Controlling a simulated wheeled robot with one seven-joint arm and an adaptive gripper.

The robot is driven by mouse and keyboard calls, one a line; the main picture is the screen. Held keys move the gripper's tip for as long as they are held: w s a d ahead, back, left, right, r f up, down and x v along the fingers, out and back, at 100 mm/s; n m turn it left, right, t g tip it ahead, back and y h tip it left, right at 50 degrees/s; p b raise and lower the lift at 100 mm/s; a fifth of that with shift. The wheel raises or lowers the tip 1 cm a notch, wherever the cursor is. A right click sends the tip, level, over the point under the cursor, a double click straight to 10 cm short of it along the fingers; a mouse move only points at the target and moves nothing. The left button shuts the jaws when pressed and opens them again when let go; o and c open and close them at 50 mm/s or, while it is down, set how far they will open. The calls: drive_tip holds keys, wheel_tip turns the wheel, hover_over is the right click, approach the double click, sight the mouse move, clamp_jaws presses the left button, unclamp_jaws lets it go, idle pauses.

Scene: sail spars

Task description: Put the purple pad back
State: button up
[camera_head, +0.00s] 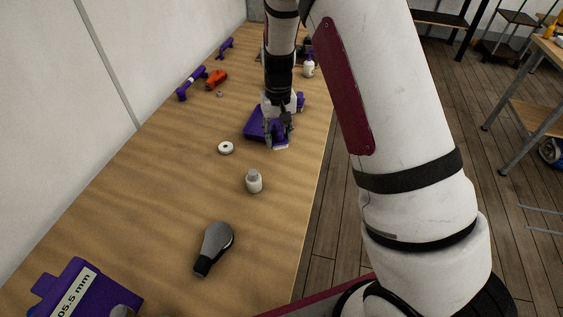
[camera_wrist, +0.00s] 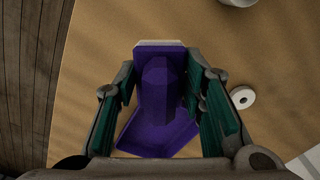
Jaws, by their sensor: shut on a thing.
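The purple pad (camera_head: 253,125) is at the far part of the wooden table, near its right edge, with a white strip at its near end. My gripper (camera_head: 276,138) is over it, pointing down. In the wrist view, my gripper (camera_wrist: 162,85) has its green-lined fingers on both sides of the raised middle of the purple pad (camera_wrist: 158,90), shut on it. A wider flat purple part shows below, and the white strip shows at the top. Whether the pad touches the table cannot be told. The arm hides part of it in the head view.
On the table (camera_head: 150,190) are a white ring (camera_head: 225,148), a small white bottle (camera_head: 254,182), a grey-and-black bulb-shaped thing (camera_head: 216,247) and a purple block marked "05.5 mm" (camera_head: 62,290). Further back are purple spars (camera_head: 191,83), an orange piece (camera_head: 216,78) and another white bottle (camera_head: 309,68).

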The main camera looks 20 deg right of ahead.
drive_tip(key=s+f+m, duration=0.1)
drive_tip(key=s+m, duration=0.1)
drive_tip(key=s, duration=0.3)
drive_tip(key=s+a+f+m+b, duration=0.1)
drive_tip(key=s+m, duration=0.1)
drive_tip(key=s, duration=0.4)
drive_tip(key=s+f+m+b, duration=0.1)
drive_tip(key=s, duration=0.4)
drive_tip(key=shift+s+a+m, duration=0.15)
drive_tip(key=shift+s+m, duration=0.2)
drive_tip(key=shift+m, duration=0.05)
hover_over(280, 165)
drive_tip(key=shift+f, duration=0.7)
drive_tip(key=shift+f+p, duration=0.55)
drive_tip(key=shift+f, duration=1.25)
drive_tip(key=shift+f, duration=0.1)
drive_tip(key=o, duration=1.1)
